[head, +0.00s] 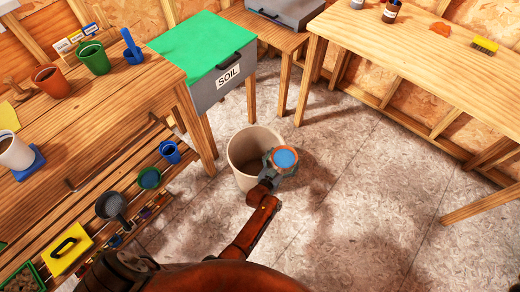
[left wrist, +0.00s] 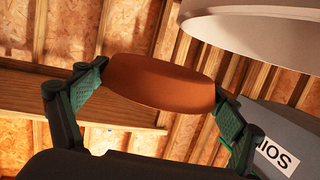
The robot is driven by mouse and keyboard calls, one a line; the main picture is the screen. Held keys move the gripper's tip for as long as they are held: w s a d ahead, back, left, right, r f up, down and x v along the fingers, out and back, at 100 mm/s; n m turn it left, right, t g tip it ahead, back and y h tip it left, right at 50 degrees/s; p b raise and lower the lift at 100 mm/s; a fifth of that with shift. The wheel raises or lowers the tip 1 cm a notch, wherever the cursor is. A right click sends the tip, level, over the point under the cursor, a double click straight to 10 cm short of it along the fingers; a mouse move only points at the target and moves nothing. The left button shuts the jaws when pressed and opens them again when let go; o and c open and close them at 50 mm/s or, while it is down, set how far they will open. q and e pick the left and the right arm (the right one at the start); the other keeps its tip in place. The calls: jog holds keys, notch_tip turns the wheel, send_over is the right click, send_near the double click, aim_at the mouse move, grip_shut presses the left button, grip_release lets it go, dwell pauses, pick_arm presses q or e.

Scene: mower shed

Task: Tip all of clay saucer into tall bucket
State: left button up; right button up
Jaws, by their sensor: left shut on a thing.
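The tall bucket (head: 240,160) is cream and stands upright on the floor, its mouth open upward. My left gripper (head: 281,160) is shut on the round clay saucer (head: 285,153), which has an orange rim and a blue surface inside. In the head view they overlap the bucket's right edge. In the left wrist view the saucer (left wrist: 160,82) is pinched between two green finger pads, its orange side showing. The bucket (left wrist: 255,25) is at the upper right there, apart from the saucer. I cannot tell what the blue surface is. My right gripper is not in view.
A green-lidded soil bin (head: 205,55) stands behind the bucket. A wooden bench (head: 100,110) with pots and a slatted shelf below is at left. Another table (head: 430,50) is at right. The floor (head: 350,200) right of the bucket is clear.

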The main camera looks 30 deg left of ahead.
aim_at(284, 158)
pick_arm(q)
jog(key=shift+w+d+f+b, duration=0.15)
jog(key=shift+d+f+b, duration=0.1)
jog(key=shift+f, duration=0.5)
jog(key=shift+w+d+f+b, duration=0.15)
jog(key=shift+d+f, duration=0.05)
jog(key=shift+f, duration=0.5)
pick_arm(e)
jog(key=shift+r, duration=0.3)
pick_arm(q)
jog(key=shift+a, duration=0.15)
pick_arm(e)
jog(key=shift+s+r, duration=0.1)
pick_arm(q)
jog(key=shift+a+f+n, duration=0.1)
jog(key=shift+a+n, duration=0.25)
jog(key=shift+n, duration=0.05)
jog(key=shift+a, duration=0.15)
jog(key=shift+n+b, duration=0.3)
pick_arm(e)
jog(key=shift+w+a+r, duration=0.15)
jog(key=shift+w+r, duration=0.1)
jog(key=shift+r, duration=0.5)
